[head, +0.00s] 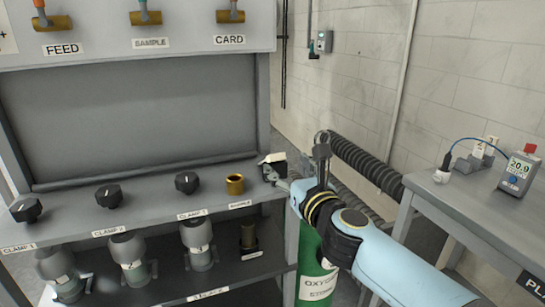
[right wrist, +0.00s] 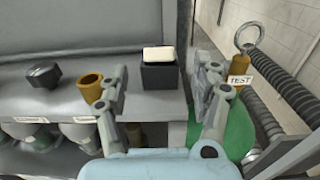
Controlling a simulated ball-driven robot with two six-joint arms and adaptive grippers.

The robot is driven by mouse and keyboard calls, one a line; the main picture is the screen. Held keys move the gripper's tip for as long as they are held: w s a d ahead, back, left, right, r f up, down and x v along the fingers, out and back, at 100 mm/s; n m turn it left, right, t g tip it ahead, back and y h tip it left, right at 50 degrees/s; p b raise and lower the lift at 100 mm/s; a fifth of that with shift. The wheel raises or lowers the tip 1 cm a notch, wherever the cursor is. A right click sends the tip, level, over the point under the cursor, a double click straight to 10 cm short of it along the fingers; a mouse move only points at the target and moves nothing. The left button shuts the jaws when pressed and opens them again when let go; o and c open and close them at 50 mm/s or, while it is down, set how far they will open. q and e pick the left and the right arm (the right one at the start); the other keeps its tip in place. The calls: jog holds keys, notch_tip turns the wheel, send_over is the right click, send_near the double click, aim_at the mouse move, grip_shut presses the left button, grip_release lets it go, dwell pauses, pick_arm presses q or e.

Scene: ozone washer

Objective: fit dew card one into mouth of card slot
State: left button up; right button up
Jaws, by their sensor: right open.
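A white card, which I take to be dew card one (head: 271,158), stands in the top of a small black block, the card slot (head: 279,169), at the right end of the grey panel ledge. In the right wrist view the card's white top (right wrist: 158,53) shows above the black block (right wrist: 159,77); its number is not readable and its depth in the mouth cannot be told. My right gripper (right wrist: 161,80) is open, its fingers apart on either side of the block, with no visible contact with the card. My left gripper is not in view.
A brass cup (head: 235,184) and black clamp knobs (head: 187,183) stand left of the block. A green cylinder (head: 317,260) is below my right arm. The right-hand table (head: 450,190) bears a card holder (head: 470,165) and a meter (head: 518,172). A TEST-tagged ring (right wrist: 240,75) is close right of my finger.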

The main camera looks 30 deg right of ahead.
aim_at(278, 156)
jog(key=shift+x, duration=0.8)
jog(key=x, duration=0.5)
jog(key=shift+a+r+p, duration=0.1)
jog(key=shift+r+p, duration=0.05)
jog(key=shift+p, duration=0.15)
jog(key=shift+s+r, duration=0.1)
jog(key=shift+c, duration=0.7)
jog(key=c, duration=1)
